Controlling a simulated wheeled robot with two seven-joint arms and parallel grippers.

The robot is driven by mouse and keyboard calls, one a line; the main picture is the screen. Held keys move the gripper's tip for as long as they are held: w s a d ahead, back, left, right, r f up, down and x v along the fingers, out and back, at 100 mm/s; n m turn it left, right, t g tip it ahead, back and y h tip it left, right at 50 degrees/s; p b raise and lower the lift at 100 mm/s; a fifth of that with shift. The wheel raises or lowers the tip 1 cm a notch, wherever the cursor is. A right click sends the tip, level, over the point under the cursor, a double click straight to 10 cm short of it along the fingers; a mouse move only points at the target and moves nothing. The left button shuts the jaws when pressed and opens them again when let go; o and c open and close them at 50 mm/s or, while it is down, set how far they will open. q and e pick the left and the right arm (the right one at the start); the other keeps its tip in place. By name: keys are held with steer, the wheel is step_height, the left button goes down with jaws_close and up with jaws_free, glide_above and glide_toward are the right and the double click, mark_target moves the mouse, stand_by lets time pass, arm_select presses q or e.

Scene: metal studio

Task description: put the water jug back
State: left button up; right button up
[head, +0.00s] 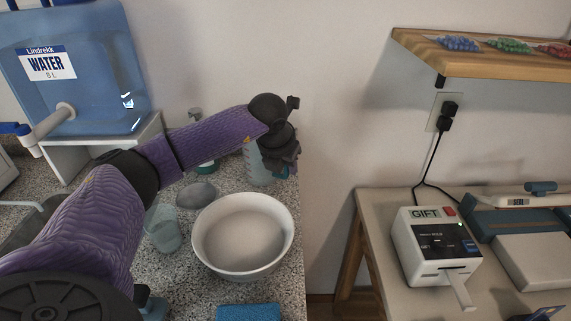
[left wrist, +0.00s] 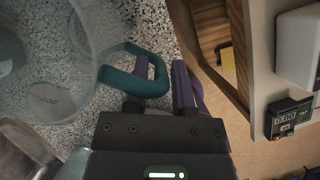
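The water jug is a clear jug (head: 256,170) with a teal handle, at the back right of the speckled counter in the head view, partly hidden by my arm. In the left wrist view its clear body fills the upper left, and its teal handle (left wrist: 150,66) sticks out to the right. My left gripper (head: 281,160) is at the jug's handle side. In the left wrist view its fingers (left wrist: 164,82) are apart, with the handle's outer bar between them and a gap toward the right finger. My right gripper is not in view.
A blue water container (head: 75,90) with a tap stands on a white stand (head: 112,147) at the left. A white bowl (head: 243,270), a clear cup (head: 163,232), a grey stone-like item (head: 197,195) and a blue sponge (head: 248,313) are on the counter. A shelf (head: 490,60) hangs at upper right.

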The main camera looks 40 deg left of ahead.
arm_select(q)
steer(key=shift+o, duration=1)
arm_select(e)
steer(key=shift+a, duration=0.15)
arm_select(q)
steer(key=p+v, duration=0.3)
steer(key=v, duration=0.9)
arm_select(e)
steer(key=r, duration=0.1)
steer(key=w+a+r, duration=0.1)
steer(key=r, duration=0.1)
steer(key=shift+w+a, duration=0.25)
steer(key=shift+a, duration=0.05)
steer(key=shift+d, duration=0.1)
